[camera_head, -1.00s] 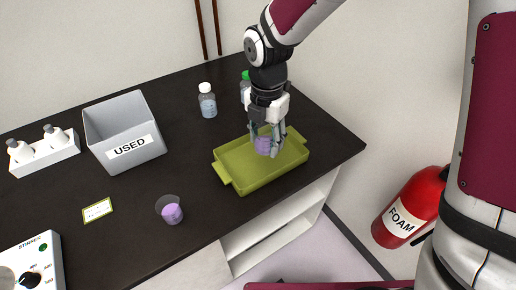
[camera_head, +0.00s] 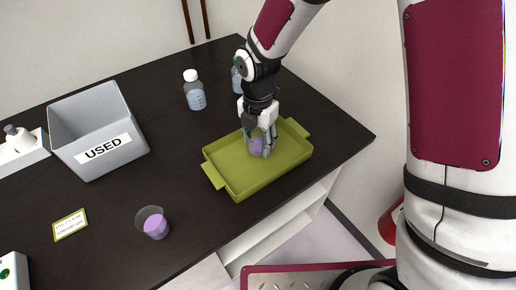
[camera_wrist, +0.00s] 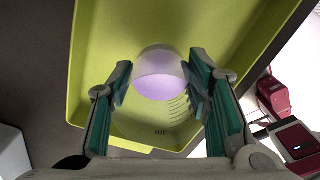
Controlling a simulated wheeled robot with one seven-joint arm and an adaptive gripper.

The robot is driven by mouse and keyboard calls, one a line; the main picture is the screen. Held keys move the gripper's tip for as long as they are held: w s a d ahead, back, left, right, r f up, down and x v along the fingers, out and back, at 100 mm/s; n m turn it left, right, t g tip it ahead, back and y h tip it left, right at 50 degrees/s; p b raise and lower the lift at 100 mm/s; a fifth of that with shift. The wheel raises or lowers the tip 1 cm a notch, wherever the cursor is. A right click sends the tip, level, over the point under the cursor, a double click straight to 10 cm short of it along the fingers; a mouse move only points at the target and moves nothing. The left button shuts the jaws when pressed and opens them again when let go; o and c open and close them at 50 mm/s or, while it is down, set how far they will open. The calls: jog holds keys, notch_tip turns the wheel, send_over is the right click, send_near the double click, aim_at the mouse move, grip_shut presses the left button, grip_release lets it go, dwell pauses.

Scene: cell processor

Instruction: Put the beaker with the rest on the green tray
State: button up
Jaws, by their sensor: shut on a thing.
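My gripper (camera_head: 263,148) is shut on a small clear beaker (camera_head: 256,146) with purple contents, within the outline of the green tray (camera_head: 226,184). In the wrist view the beaker (camera_wrist: 160,76) sits between the two teal finger pads, with the tray (camera_wrist: 100,50) behind it. I cannot tell whether the beaker touches the tray floor. A second clear beaker with purple liquid (camera_head: 152,222) stands on the dark bench, left of and nearer than the tray.
A grey bin marked USED (camera_head: 97,142) stands at the left. A capped bottle (camera_head: 194,91) and a green-capped bottle (camera_head: 236,74) stand behind the tray. A small label card (camera_head: 70,224) lies on the bench (camera_head: 170,150). The bench edge runs close to the tray.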

aim_at(258, 150)
jog(key=shift+f, duration=1.9)
jog(key=shift+f, duration=0.1)
jog(key=o, duration=1.2)
jog(key=shift+o, duration=0.2)
notch_tip(258, 150, up, 12)
jog(key=shift+b, duration=0.4)
